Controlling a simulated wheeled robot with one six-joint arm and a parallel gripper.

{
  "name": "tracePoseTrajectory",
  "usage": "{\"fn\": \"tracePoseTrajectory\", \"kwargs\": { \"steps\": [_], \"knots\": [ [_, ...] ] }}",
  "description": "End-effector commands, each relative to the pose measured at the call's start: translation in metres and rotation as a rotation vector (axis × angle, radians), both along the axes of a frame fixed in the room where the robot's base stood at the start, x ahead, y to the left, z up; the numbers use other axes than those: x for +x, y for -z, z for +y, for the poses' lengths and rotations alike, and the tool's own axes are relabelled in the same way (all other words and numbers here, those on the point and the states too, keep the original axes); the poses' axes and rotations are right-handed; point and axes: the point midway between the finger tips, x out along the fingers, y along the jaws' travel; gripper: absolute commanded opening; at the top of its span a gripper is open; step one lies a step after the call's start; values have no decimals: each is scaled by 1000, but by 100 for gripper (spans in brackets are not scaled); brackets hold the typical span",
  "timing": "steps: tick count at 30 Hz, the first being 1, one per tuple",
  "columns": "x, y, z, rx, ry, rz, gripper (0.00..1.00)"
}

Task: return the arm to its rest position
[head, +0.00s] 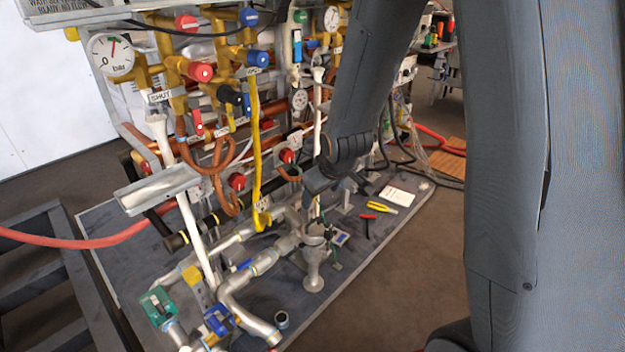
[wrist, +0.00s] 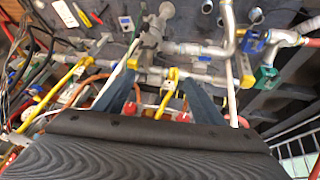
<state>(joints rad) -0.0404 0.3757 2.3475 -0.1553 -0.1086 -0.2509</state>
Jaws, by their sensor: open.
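My gripper (head: 316,184) hangs from my dark grey arm in the head view, in front of the pipework and above the grey base board. In the wrist view my gripper (wrist: 158,88) shows two blue-grey fingers spread apart, with nothing held between them. A yellow pipe (wrist: 168,92) appears beyond the gap between the fingers. Parts of the gripper's far side are hidden in the head view. My arm covers much of the right side there.
A pipe rig with a pressure gauge (head: 110,55), red knobs and a yellow pipe (head: 256,150) stands close to my gripper. Yellow-handled pliers (head: 382,208) and a red tool (head: 367,224) lie on the base board (head: 345,262). Brown floor (head: 425,265) right of the board is clear.

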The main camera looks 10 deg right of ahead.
Motion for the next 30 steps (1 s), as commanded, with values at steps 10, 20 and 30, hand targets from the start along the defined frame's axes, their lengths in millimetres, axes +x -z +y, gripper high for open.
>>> {"fn": "tracePoseTrajectory", "kwargs": {
  "steps": [10,20,30],
  "knots": [
    [-73,-28,-17,28,158,176,63],
    [-209,-66,-24,81,417,485,63],
    [-226,-70,-23,87,447,527,63]
  ]
}}
